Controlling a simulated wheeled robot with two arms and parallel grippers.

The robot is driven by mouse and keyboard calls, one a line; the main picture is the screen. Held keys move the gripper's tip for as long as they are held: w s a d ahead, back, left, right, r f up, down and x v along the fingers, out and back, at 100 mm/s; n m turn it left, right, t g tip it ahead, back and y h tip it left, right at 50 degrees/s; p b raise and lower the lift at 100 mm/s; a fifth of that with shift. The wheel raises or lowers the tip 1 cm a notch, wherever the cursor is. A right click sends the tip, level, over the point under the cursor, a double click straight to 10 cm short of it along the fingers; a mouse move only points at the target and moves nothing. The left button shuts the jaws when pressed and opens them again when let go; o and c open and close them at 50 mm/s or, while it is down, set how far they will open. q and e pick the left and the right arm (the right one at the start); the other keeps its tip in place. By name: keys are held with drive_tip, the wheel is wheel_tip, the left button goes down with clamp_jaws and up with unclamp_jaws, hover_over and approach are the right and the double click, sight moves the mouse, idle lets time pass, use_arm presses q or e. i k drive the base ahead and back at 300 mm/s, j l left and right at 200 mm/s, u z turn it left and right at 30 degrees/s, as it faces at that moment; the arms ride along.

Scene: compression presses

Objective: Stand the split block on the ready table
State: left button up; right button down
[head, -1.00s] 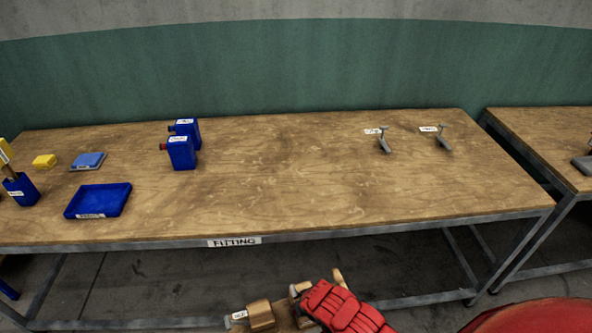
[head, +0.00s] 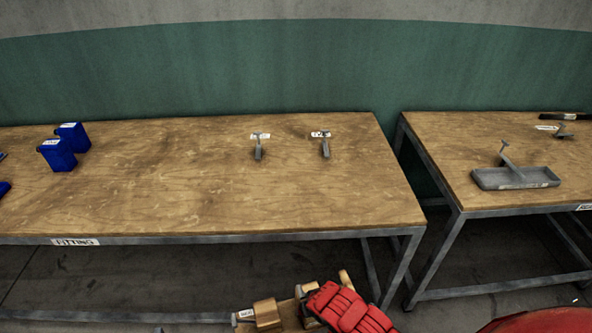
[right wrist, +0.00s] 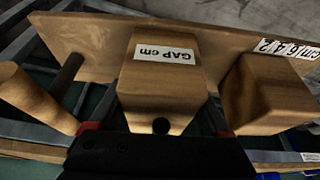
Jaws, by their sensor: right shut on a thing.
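The split block (head: 268,312) is a wood-brown piece low in the head view. In the right wrist view the split block (right wrist: 165,80) shows a "GAP cm" label, with a second block part marked with numbers beside it and a rounded post at left. My right gripper (head: 318,300), red, is shut on it, and its red fingertips flank the labelled part in the right wrist view (right wrist: 160,130). The block is held in front of the tables, off them. The table at right (head: 520,125) has a cut-off label starting "RE". My left gripper is not in view.
The right table bears a grey tray (head: 490,181) with an upright piece and a small grey tool (head: 563,133). The fitting table (head: 180,190) holds blue containers (head: 58,155) and two grey tools (head: 258,150). A floor gap separates the tables.

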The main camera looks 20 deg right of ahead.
sight(539, 150)
drive_tip(key=k+l, duration=0.1)
drive_tip(key=l, duration=0.55)
drive_tip(key=k+l, duration=0.1)
drive_tip(key=l, duration=1.15)
drive_tip(key=k+l, duration=0.15)
drive_tip(key=l, duration=0.45)
drive_tip(key=k+l, duration=0.1)
drive_tip(key=l, duration=0.55)
drive_tip(key=k+l, duration=0.1)
drive_tip(key=l, duration=0.55)
drive_tip(key=k+l, duration=0.1)
drive_tip(key=l, duration=1.15)
drive_tip(key=k, duration=0.05)
